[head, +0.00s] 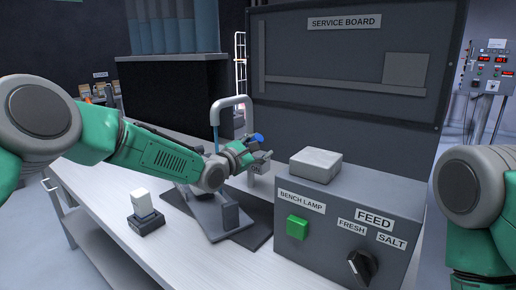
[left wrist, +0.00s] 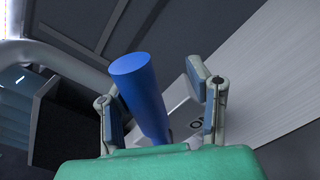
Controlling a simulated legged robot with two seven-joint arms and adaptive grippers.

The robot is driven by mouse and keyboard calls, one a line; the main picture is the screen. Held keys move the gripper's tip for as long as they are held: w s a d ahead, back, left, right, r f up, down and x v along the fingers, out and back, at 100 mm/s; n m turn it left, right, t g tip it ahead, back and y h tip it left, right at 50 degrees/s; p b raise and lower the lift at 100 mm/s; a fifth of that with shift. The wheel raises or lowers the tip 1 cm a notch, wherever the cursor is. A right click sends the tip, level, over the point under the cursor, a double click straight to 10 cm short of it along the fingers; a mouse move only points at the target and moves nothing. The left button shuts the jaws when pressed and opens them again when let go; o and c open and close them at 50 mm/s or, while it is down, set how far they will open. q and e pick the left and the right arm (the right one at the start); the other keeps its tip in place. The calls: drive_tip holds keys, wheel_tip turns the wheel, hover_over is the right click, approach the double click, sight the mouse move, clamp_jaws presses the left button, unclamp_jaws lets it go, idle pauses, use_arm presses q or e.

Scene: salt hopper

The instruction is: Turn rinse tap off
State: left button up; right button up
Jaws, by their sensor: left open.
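The rinse tap is a grey gooseneck spout (head: 247,102) at the back of the bench, with a thin blue stream under its tip at left. Its blue handle (head: 258,138) shows just above my left gripper (head: 256,155). In the left wrist view, the blue handle (left wrist: 138,95) stands between the two open fingers of my left gripper (left wrist: 158,105). A gap shows on the right side; contact on the left cannot be told. The handle's lower end is partly hidden by my gripper. My right gripper is out of view.
A grey feed box (head: 335,232) with a green button (head: 297,227) and a black knob (head: 361,268) stands right of my left arm. A white block on a dark base (head: 146,222) stands at left. The front bench top (head: 195,265) is clear.

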use_arm(q)
drive_tip(key=shift+w+a, duration=0.1)
drive_tip(key=shift+a, duration=1.4)
drive_tip(key=c, duration=0.6)
drive_tip(key=shift+a, duration=0.25)
clamp_jaws()
drive_tip(key=shift+d+r, duration=0.15)
drive_tip(key=shift+d, duration=0.4)
drive_tip(key=shift+w+r+n+p, duration=0.15)
drive_tip(key=shift+n+p, duration=0.15)
drive_tip(key=shift+n, duration=0.3)
drive_tip(key=shift+w+a+n, duration=0.15)
drive_tip(key=shift+n, duration=0.35)
drive_tip(key=shift+w+a+r+n+b, duration=0.1)
drive_tip(key=shift+w+a+n+b, duration=0.15)
drive_tip(key=shift+n+b, duration=0.15)
drive_tip(key=shift+w+a+n+b, duration=0.3)
drive_tip(key=shift+a+n+b, duration=0.3)
drive_tip(key=shift+n+b, duration=0.3)
drive_tip(key=shift+w+a+r+n+b, duration=0.1)
drive_tip(key=shift+r+n+b, duration=0.15)
drive_tip(key=shift+n+b, duration=0.2)
drive_tip(key=shift+r, duration=0.25)
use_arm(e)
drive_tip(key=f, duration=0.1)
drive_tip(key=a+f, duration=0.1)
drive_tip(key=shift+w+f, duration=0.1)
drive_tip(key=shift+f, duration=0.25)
